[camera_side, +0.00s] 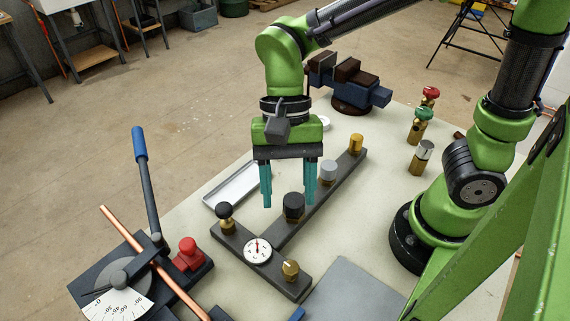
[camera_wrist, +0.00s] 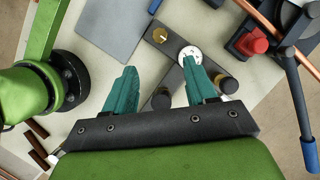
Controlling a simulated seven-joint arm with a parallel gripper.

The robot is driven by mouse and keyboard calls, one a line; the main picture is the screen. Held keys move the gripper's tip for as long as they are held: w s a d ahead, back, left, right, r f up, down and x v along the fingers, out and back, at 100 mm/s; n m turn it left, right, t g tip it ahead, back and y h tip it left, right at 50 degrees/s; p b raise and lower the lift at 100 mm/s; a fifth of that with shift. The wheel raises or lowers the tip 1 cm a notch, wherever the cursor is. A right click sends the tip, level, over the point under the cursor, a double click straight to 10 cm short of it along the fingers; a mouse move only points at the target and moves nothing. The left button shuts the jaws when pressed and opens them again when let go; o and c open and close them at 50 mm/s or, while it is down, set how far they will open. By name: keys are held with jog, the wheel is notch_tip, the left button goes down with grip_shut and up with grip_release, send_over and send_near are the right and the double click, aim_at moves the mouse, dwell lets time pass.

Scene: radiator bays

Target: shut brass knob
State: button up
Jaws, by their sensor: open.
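A T-shaped dark manifold (camera_side: 318,192) lies on the pale bench. A small brass knob (camera_side: 290,270) with a pale pointer line sits on its near right end; it also shows in the wrist view (camera_wrist: 160,36). A yellow brass-coloured cylindrical knob (camera_side: 356,144) stands at the far end of the long bar. Between them are a black knob (camera_side: 293,206) and a grey knob (camera_side: 328,171). My gripper (camera_side: 288,203) is open, teal fingers pointing down over the bar near the black knob. I cannot tell its exact height. The wrist view shows the black knob (camera_wrist: 161,98) between the fingers.
A dial gauge (camera_side: 257,250) and a black round knob (camera_side: 224,211) share the cross-bar. A pipe bender with a blue-handled lever (camera_side: 146,180) stands left. A white tray (camera_side: 232,186) lies behind. Loose valves (camera_side: 420,125) stand right. A grey plate (camera_side: 350,292) lies in front.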

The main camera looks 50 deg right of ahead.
jog(key=shift+v, duration=1.7)
jog(key=shift+f, duration=0.1)
jog(key=d+r+n+t, duration=0.2)
jog(key=d+t, duration=0.3)
jog(key=d, duration=0.3)
jog(key=w+d+r+n+t+h, duration=0.1)
jog(key=d+r+n+t, duration=0.1)
jog(key=d+t, duration=0.3)
jog(key=d+n, duration=0.1)
jog(key=d, duration=0.2)
